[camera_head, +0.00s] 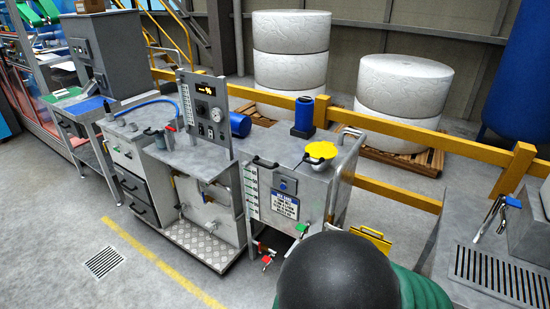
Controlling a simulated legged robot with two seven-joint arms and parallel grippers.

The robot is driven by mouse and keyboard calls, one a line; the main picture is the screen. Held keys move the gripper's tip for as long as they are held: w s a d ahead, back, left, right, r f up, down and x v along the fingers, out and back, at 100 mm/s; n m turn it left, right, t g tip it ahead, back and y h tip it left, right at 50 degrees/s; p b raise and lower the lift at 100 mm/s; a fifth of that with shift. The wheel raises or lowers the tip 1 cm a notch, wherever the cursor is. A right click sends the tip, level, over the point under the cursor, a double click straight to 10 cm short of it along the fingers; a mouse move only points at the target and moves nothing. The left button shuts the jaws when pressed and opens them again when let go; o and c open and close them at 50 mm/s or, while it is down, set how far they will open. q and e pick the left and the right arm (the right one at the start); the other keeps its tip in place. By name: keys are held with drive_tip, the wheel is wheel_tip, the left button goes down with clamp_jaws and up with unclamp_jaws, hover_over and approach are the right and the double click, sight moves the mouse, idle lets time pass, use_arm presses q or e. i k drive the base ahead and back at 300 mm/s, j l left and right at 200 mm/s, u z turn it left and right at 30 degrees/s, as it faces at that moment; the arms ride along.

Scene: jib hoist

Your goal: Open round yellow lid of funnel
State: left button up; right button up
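The round yellow lid (321,151) sits on top of a grey metal cabinet-like unit (285,150) right of the picture's middle. A dark handle or latch shows at the lid's left side. A black rounded shape with green ribbing at the bottom middle right covers part of the floor in front of the unit. Neither of my grippers shows in this view.
A blue canister (303,117) stands behind the lid on the unit. A control panel bench (205,150) stands to its left. A yellow rail (430,140) and large white rolls (400,85) are behind. Clear floor (60,230) lies at the front left. A bench with a grate (500,275) is at right.

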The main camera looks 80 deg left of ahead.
sight(323, 150)
drive_tip(key=u, duration=2.45)
drive_tip(key=i+j+u, duration=0.2)
drive_tip(key=i, duration=0.2)
drive_tip(key=i+u, duration=0.2)
drive_tip(key=i, duration=0.2)
